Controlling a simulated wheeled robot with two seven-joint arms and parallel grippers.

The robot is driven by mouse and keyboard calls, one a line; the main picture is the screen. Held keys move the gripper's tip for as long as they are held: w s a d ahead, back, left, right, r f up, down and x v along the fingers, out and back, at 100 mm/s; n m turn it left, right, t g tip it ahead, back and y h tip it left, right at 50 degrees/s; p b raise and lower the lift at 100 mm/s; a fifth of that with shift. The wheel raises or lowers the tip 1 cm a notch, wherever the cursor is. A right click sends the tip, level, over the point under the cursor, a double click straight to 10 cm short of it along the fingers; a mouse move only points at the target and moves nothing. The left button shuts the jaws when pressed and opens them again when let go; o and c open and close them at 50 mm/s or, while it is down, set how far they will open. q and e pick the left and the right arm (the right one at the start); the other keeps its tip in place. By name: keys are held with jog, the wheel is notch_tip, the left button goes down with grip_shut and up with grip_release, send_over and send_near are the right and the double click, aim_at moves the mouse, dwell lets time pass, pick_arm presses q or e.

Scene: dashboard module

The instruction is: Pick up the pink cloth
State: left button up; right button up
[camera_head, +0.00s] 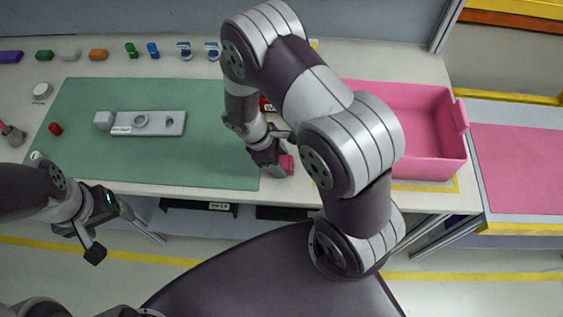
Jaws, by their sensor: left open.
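A small pink piece, which looks like the pink cloth (287,163), shows at the tip of my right gripper (277,165), near the front edge of the table and just past the right end of the green mat. The gripper covers part of it, and I cannot tell whether the jaws are closed on it or only beside it. My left gripper (108,232) is open and empty, in front of the table's front edge at the lower left.
A pink bin (425,181) stands on the table's right side, partly behind my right arm. Several small coloured parts line the back. A pink-topped surface (520,168) is far right.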

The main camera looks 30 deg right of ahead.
aim_at(290, 165)
jog(key=shift+c, duration=0.5)
jog(key=shift+r, duration=0.15)
jog(key=shift+w+r, duration=0.1)
jog(key=shift+r, duration=0.2)
jog(key=r, duration=0.2)
jog(key=s+r, duration=0.1)
jog(key=shift+s+d+r, duration=0.1)
jog(key=shift+r, duration=0.3)
jog(key=s+d+r, duration=0.1)
jog(key=s+r, duration=0.5)
jog(key=s, duration=0.4)
jog(key=shift+s+d+r, duration=0.15)
jog(key=shift+s+d, duration=0.05)
jog(key=shift+s, duration=0.05)
